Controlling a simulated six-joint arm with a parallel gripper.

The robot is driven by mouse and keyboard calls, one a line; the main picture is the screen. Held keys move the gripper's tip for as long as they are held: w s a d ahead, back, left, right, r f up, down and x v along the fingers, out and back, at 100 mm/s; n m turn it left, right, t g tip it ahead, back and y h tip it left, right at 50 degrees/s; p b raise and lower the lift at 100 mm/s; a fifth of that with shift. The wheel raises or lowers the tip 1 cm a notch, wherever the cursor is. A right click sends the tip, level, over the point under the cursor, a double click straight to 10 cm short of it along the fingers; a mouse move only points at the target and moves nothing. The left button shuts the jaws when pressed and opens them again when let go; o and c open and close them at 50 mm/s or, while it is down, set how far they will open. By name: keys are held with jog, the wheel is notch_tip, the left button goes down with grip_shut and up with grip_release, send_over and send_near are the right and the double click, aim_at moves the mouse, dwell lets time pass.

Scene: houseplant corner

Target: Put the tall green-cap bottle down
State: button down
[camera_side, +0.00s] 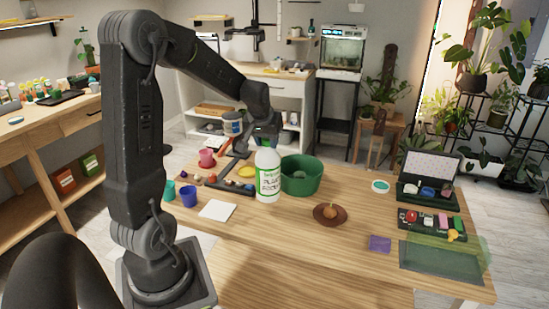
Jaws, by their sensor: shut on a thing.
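The tall white bottle (268,178) with a green-lettered plant food label is upright near the middle of the wooden table (290,245). My gripper (265,133) is above it and shut on its top. The cap is mostly hidden by the gripper. The bottle's base appears at or just above the table top; I cannot tell whether it touches.
A green tub (302,177) stands just right of the bottle. A white square (217,210) lies to the left, near teal (168,191) and blue (188,195) cups. A brown saucer (341,217) holds a small round thing to the right. The table front is clear.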

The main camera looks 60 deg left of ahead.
aim_at(274, 156)
jog(key=shift+w+d+f, duration=0.25)
jog(key=shift+w+f, duration=0.1)
jog(key=shift+w, duration=0.15)
jog(key=shift+w+d+f, duration=0.25)
jog(key=shift+w+f, duration=0.1)
jog(key=shift+w, duration=0.15)
jog(key=shift+f, duration=1.9)
jog(key=c, duration=0.7)
grip_release()
jog(key=shift+f, duration=0.2)
jog(key=shift+c, duration=0.2)
jog(key=shift+r, duration=0.1)
jog(key=v, duration=1.2)
jog(key=s+d+r+m+t+h, duration=0.1)
jog(key=s+d+m, duration=0.3)
jog(key=d, duration=0.8)
jog(key=s+d+r+m+t+h, duration=0.1)
jog(key=s+d+m+h, duration=0.1)
jog(key=s+d+m, duration=0.3)
jog(key=s+d, duration=0.4)
jog(key=d, duration=0.3)
jog(key=shift+r, duration=0.15)
